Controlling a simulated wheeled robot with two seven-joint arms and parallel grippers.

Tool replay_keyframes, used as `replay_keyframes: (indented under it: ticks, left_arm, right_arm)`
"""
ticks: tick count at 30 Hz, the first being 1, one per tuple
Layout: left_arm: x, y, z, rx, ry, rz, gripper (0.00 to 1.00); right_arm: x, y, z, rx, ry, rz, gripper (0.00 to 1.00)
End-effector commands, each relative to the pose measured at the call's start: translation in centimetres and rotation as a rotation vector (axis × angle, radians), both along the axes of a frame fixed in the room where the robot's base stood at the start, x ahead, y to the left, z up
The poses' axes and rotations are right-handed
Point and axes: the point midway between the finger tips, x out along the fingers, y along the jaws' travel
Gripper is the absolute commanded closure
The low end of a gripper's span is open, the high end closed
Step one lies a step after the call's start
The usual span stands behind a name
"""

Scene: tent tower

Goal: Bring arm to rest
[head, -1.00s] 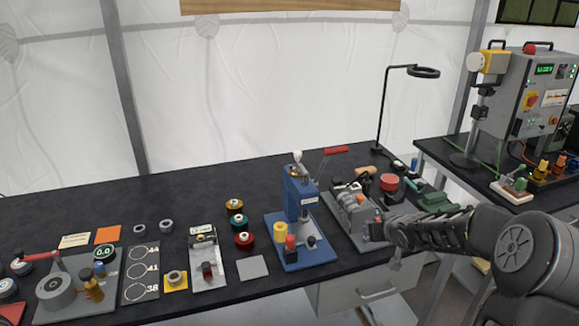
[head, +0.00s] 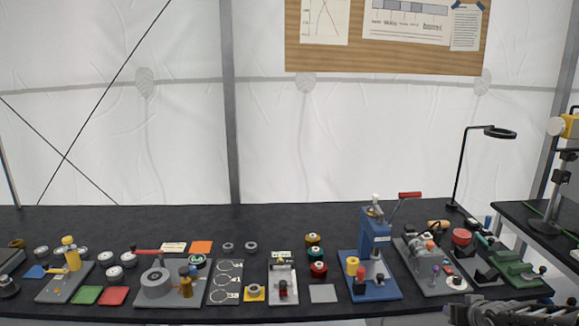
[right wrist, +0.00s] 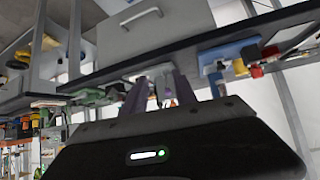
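My right arm shows only as a dark strip at the bottom right edge of the head view, near the bench's front edge. My right gripper (right wrist: 160,92) shows in the right wrist view with its two purplish fingers apart. Nothing is seen held between them; the bench items behind it are farther off. The wrist picture is tilted, with the bench drawer upside down above the fingers. My left gripper and arm are not in view.
The black bench (head: 130,220) carries a blue press (head: 375,240), a grey fixture with a motor-like part (head: 425,262), a round grey fixture (head: 157,283) and several coloured spools. A lamp (head: 463,165) stands at the right. The bench's back strip is mostly clear.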

Motion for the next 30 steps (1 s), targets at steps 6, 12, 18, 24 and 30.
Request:
replay_keyframes:
  ticks: [6, 12, 18, 24, 30]
  left_arm:
    - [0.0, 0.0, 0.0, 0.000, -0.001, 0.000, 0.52]
    - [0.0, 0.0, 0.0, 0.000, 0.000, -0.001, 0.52]
    - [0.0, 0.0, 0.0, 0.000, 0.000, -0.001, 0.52]
    - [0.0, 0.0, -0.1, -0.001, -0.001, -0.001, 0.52]
    - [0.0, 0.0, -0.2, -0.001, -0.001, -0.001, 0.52]
  right_arm:
    - [-0.4, 1.8, -1.5, 0.042, -0.019, 0.009, 0.67]
    - [-1.5, 4.8, -5.2, 0.120, 0.011, 0.009, 0.67]
    - [-3.4, 10.0, -10.4, 0.223, 0.076, 0.019, 0.67]
    - [-8.1, 18.8, -17.8, 0.359, 0.214, 0.038, 0.67]
    - [-18.1, 29.7, -25.5, 0.479, 0.454, 0.064, 0.67]
